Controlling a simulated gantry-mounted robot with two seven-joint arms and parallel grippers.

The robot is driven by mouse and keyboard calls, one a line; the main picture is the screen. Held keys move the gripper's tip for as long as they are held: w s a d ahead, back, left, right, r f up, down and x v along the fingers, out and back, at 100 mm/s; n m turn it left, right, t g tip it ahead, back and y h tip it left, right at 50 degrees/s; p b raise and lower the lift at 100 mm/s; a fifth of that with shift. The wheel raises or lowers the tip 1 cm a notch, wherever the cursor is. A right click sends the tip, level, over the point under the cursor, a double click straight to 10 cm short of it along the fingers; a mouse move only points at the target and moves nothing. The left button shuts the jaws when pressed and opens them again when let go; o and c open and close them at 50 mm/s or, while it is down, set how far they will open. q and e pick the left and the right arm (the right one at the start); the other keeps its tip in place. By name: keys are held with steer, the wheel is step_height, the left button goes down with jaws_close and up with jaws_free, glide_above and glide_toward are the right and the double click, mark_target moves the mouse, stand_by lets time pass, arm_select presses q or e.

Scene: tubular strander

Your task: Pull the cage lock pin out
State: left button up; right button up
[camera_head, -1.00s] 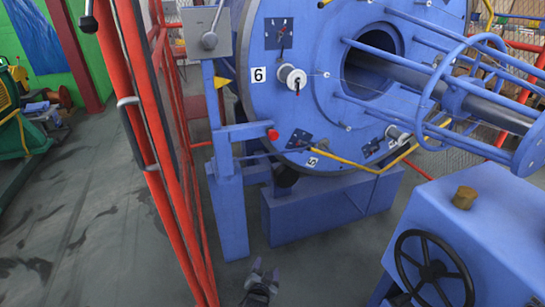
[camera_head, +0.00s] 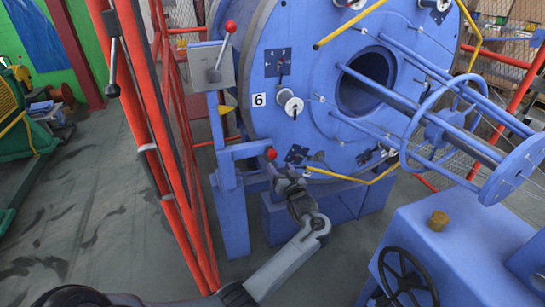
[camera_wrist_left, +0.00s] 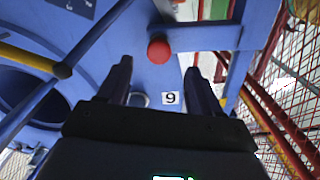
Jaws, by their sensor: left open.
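The cage lock pin shows as a red ball knob (camera_head: 270,153) at the end of a blue bracket, beside the lower left rim of the big blue cage disc (camera_head: 325,105). My left gripper (camera_head: 276,174) is just below the knob, open and empty. In the left wrist view the red knob (camera_wrist_left: 159,50) lies ahead of and between the two spread fingers (camera_wrist_left: 158,70), with clear space on both sides. I see no contact. The pin's shaft is hidden behind the knob. My right gripper is out of view.
A blue post (camera_head: 229,195) carries the bracket, with a grey lever box (camera_head: 213,65) above it. A red guard frame (camera_head: 150,130) stands to the left. A yellow bar (camera_head: 340,176) runs right of the gripper. A blue machine with a black handwheel (camera_head: 408,277) stands at lower right.

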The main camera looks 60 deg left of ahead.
mark_target(273, 157)
arm_select(q)
steer(key=b+x, duration=0.2)
steer(key=x, duration=0.4)
steer(key=shift+w+a+f+b, duration=0.1)
steer(key=shift+a+b, duration=0.2)
steer(key=shift+a, duration=0.05)
steer(key=shift+x, duration=0.9)
steer(key=shift+c, duration=0.5)
jaws_close()
